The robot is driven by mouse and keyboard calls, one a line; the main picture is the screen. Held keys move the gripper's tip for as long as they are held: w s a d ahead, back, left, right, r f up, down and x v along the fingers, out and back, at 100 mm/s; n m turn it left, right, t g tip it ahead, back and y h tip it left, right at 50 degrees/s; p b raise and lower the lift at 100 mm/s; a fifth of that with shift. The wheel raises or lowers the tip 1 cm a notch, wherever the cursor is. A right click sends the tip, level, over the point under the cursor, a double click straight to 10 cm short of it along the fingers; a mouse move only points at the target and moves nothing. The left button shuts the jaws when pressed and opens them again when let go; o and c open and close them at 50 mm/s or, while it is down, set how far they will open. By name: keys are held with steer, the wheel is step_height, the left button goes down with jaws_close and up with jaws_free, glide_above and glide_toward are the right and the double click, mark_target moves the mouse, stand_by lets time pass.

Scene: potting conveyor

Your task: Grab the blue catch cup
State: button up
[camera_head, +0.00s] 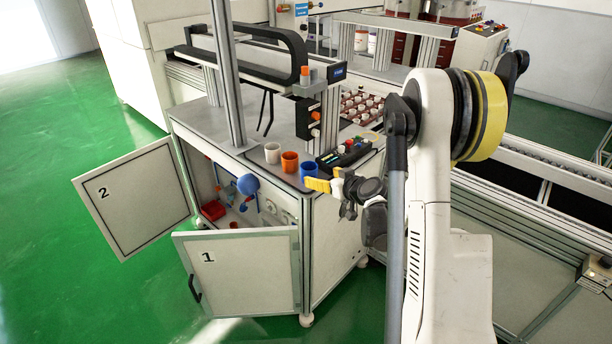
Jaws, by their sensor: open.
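An orange cup (290,162) and a white cup (272,152) stand left of the blue one. A dark control box (343,155) with coloured buttons sits to its right. Below, cabinet doors 1 (240,275) and 2 (135,200) hang open.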

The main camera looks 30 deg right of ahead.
mark_target(313, 176)
steer(key=x, duration=0.3)
steer(key=shift+s+f+b, duration=0.1)
steer(key=shift+f+b, duration=0.05)
steer(key=shift+b, duration=0.15)
steer(key=x, duration=0.1)
steer(key=b+x, duration=0.1)
steer(key=x, duration=0.1)
steer(key=b+x, duration=0.1)
steer(key=x, duration=0.1)
steer(key=shift+a+f, duration=0.15)
steer(key=shift+a, duration=0.3)
steer(key=shift+c, duration=0.2)
steer(key=c, duration=1.2)
